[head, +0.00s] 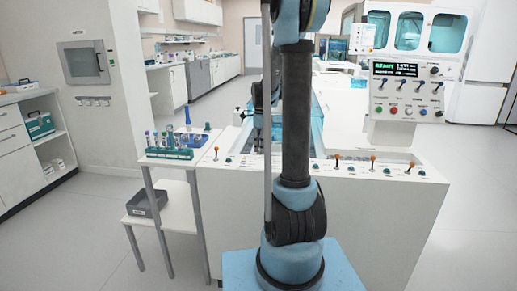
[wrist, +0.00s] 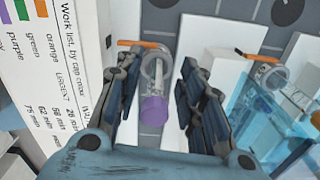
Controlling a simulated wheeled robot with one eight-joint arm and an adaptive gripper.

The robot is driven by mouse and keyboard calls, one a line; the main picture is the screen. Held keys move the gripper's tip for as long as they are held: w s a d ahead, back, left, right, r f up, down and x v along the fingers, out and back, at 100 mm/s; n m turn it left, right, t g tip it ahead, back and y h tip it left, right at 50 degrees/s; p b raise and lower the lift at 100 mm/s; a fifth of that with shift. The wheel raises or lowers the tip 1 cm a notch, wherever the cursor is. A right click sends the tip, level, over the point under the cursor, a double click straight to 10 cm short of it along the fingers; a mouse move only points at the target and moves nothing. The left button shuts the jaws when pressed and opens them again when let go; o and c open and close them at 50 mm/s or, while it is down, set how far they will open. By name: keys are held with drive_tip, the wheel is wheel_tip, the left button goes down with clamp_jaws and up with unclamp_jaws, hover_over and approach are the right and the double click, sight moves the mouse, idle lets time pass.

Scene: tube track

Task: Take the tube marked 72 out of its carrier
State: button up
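In the wrist view, a tube with a purple cap (wrist: 154,109) stands in a round carrier (wrist: 157,68) with an orange part at its upper left. I cannot read a number on this tube. My gripper (wrist: 160,82) is open, with one dark finger on each side of the tube and a visible gap to both. In the head view, my arm hides most of the gripper and the tube.
Another carrier (wrist: 268,78) with an orange part stands to the right, near light-blue clear parts. A printed work list (wrist: 60,60) is at left. In the head view, a rack of tubes (head: 168,153) stands on a side table, and a control panel (head: 406,90) stands right.

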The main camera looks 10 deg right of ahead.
drive_tip(key=shift+f, duration=0.25)
drive_tip(key=shift+c, duration=0.5)
clamp_jaws()
drive_tip(key=shift+r, duration=0.15)
wheel_tip(320, 180, up, 10)
drive_tip(key=shift+f, duration=0.1)
